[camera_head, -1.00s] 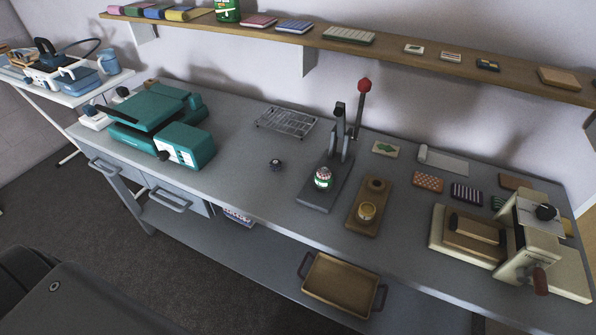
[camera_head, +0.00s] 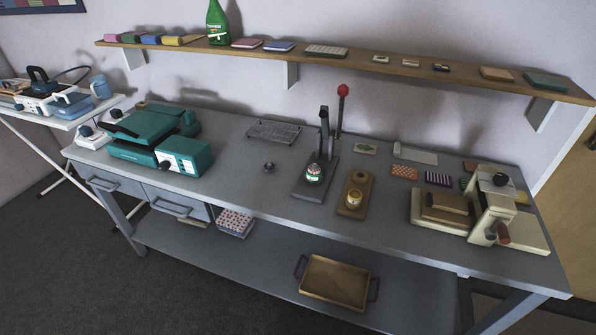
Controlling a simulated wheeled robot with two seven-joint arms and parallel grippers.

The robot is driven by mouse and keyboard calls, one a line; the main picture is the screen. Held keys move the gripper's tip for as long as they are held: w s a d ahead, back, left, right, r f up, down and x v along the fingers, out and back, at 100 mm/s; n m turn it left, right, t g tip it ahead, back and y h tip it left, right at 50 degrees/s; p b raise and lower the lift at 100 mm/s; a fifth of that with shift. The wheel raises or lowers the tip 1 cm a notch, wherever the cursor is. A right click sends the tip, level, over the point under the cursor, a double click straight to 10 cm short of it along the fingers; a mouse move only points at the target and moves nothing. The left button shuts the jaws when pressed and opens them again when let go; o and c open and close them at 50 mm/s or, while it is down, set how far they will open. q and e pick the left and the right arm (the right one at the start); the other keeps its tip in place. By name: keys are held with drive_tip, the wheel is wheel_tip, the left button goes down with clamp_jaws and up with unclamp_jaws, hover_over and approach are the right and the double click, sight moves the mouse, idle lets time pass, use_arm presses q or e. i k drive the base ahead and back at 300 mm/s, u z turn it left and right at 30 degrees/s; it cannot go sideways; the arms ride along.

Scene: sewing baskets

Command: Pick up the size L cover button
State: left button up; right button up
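The grey workbench (camera_head: 235,190) fills the middle of the head view. A lever press (camera_head: 324,165) with a red knob stands on it, with a small round green, white and red item (camera_head: 314,173) at its base. A small dark round item (camera_head: 269,166) lies left of the press. A wooden block (camera_head: 343,208) beside the press carries a round golden-topped piece (camera_head: 354,197). I cannot tell which of these, if any, is the size L cover button, as no size mark is readable. Neither of my grippers is in view.
A teal machine (camera_head: 150,133) stands at the bench's left and a cream machine (camera_head: 490,208) at its right. A wire rack (camera_head: 274,131) lies at the back. A wooden tray (camera_head: 336,281) is on the lower shelf. A wall shelf (camera_head: 225,49) runs above.

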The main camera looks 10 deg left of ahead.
sight(314, 169)
drive_tip(key=u, duration=0.25)
drive_tip(key=i, duration=0.5)
drive_tip(key=u, duration=2.6)
drive_tip(key=k, duration=1.95)
drive_tip(key=z, duration=1.95)
drive_tip(key=i, duration=0.5)
drive_tip(key=z, duration=0.15)
